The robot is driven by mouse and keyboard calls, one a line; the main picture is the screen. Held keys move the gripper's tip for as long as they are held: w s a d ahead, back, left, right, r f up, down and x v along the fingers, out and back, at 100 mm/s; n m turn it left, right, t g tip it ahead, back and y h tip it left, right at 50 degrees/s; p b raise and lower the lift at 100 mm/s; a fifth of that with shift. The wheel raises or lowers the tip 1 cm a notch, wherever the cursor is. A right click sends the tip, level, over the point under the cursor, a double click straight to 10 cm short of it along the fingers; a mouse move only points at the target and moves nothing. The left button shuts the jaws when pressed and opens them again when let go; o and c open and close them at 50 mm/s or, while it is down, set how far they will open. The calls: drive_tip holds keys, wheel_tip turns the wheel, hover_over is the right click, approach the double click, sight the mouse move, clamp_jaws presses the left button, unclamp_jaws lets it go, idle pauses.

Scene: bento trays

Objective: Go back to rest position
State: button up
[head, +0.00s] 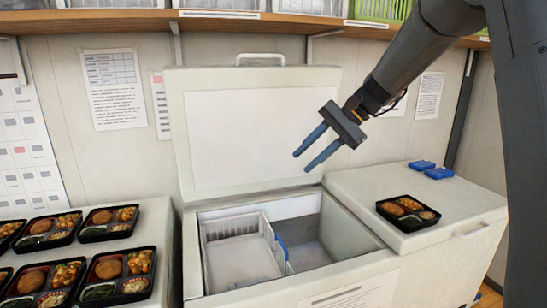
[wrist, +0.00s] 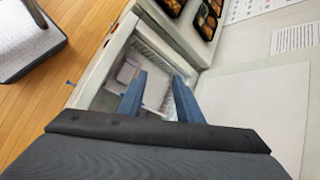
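My gripper (head: 318,151) has two blue fingers set apart with nothing between them. In the head view it hangs in the air above the open chest freezer (head: 362,250), in front of the raised white lid (head: 255,130). In the wrist view the spread fingers (wrist: 158,92) point toward the freezer opening, and no object is between them. My dark arm reaches in from the upper right.
A white basket (head: 237,231) sits inside the freezer on the left. Several filled bento trays (head: 120,271) lie on the left counter. One bento tray (head: 408,212) and two blue blocks (head: 438,173) are on the right closed lid. A wooden shelf (head: 120,20) runs above.

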drive_tip(key=s+d+f+n+h, duration=0.4)
drive_tip(key=s+d+f, duration=0.1)
drive_tip(key=s+f, duration=0.6)
drive_tip(key=s+d+f+n+h+b, duration=0.1)
drive_tip(key=s+d+f+n+h, duration=0.3)
drive_tip(key=s+f, duration=0.6)
drive_tip(key=s+d, duration=0.1)
drive_tip(key=s, duration=0.4)
drive_tip(key=shift+f+n+t+h, duration=0.3)
drive_tip(key=shift+f+n, duration=0.1)
